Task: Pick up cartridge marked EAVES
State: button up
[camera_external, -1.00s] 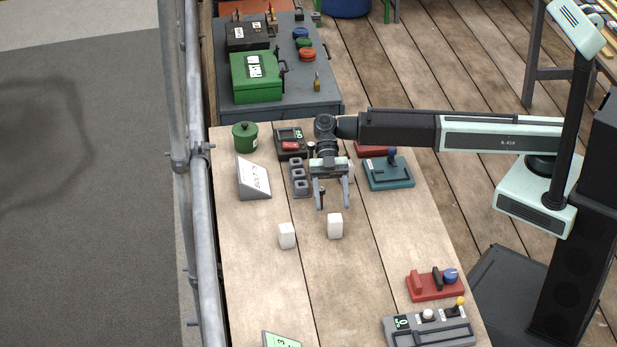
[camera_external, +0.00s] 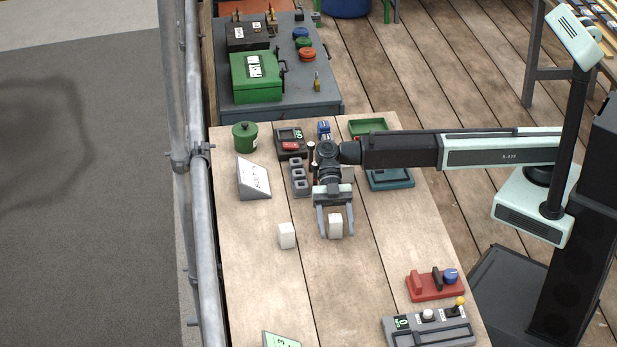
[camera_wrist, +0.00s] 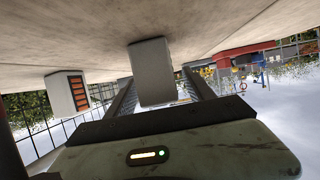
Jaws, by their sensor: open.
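Two white cartridges stand upright on the wooden bench. One cartridge (camera_external: 335,225) is between the open fingers of my gripper (camera_external: 336,232); it also shows in the wrist view (camera_wrist: 151,72) between the two fingers (camera_wrist: 158,90). I cannot tell whether the fingers touch it. The other cartridge (camera_external: 287,236) stands to the left, outside the gripper; in the wrist view (camera_wrist: 66,95) it shows orange-red bars on a dark patch. No EAVES marking is readable on either one.
A grey block with slots (camera_external: 300,178) and a sloped sign (camera_external: 254,178) are behind to the left. A red device (camera_external: 435,286) and a grey control panel (camera_external: 430,327) are at front right. The bench front middle is clear. A metal railing (camera_external: 190,200) runs along the left.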

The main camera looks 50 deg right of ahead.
jog(key=shift+r, duration=0.1)
grip_shut()
jog(key=shift+r, duration=0.1)
jog(key=shift+r+p, duration=0.3)
jog(key=shift+p, duration=0.2)
notch_tip(320, 180, up, 3)
jog(key=p, duration=0.3)
jog(key=s+d+r+p, duration=0.1)
jog(key=s+d, duration=0.8)
jog(key=d, duration=0.4)
jog(key=shift+s, duration=0.15)
